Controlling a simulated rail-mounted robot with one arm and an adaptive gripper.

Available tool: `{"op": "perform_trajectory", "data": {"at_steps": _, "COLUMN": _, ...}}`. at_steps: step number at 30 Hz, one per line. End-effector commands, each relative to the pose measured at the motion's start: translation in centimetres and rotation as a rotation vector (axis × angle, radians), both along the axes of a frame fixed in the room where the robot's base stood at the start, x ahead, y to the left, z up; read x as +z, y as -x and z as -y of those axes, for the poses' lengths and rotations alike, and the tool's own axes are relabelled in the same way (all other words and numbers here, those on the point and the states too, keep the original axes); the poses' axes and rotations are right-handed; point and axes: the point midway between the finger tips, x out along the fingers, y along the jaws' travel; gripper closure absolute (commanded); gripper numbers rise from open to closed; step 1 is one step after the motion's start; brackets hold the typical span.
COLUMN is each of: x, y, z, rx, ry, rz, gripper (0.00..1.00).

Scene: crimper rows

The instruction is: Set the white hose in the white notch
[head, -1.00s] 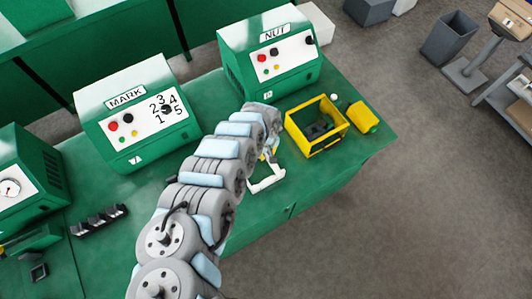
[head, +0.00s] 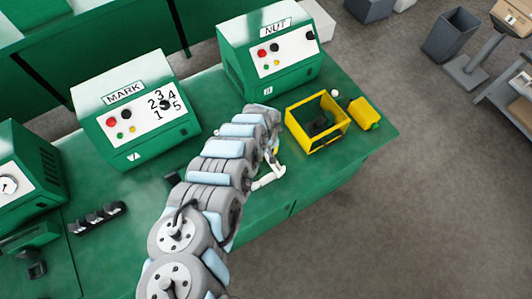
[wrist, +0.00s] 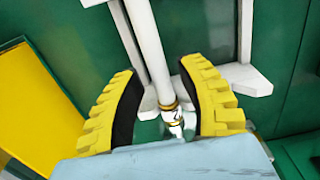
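The white hose (wrist: 150,45) runs down the wrist view and ends in a brass and silver fitting (wrist: 173,118) between my fingers. My gripper (wrist: 160,100) has yellow ribbed fingers with black pads, which stand apart on either side of the hose end, with gaps showing. A white bracket (wrist: 243,80) lies behind the fingers, its parts showing on both sides of the hose. I cannot tell whether the hose sits in its notch or passes above it. In the head view, white parts (head: 268,179) show at the bench edge beside my arm, which hides most of my gripper.
A yellow open box (head: 318,122) and a small yellow block (head: 364,114) stand to the right on the green bench (head: 330,175). The NUT machine (head: 270,55) and the MARK machine (head: 135,108) stand behind. A dark slotted rack (head: 98,218) lies to the left.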

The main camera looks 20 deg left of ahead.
Motion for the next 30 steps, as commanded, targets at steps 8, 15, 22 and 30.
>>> {"op": "perform_trajectory", "data": {"at_steps": 8, "x": 0.6, "y": -0.2, "z": 0.0, "rx": -0.001, "ry": 0.0, "rz": 0.004, "gripper": 0.61}}
{"op": "perform_trajectory", "data": {"at_steps": 15, "x": 2.2, "y": -0.1, "z": 0.0, "rx": -0.002, "ry": 0.001, "rz": 0.0, "gripper": 0.61}}
{"op": "perform_trajectory", "data": {"at_steps": 22, "x": 4.0, "y": -0.1, "z": 0.0, "rx": -0.002, "ry": -0.001, "rz": -0.001, "gripper": 0.61}}
{"op": "perform_trajectory", "data": {"at_steps": 30, "x": 6.3, "y": -0.1, "z": -0.1, "rx": 0.0, "ry": -0.002, "rz": 0.002, "gripper": 0.61}}
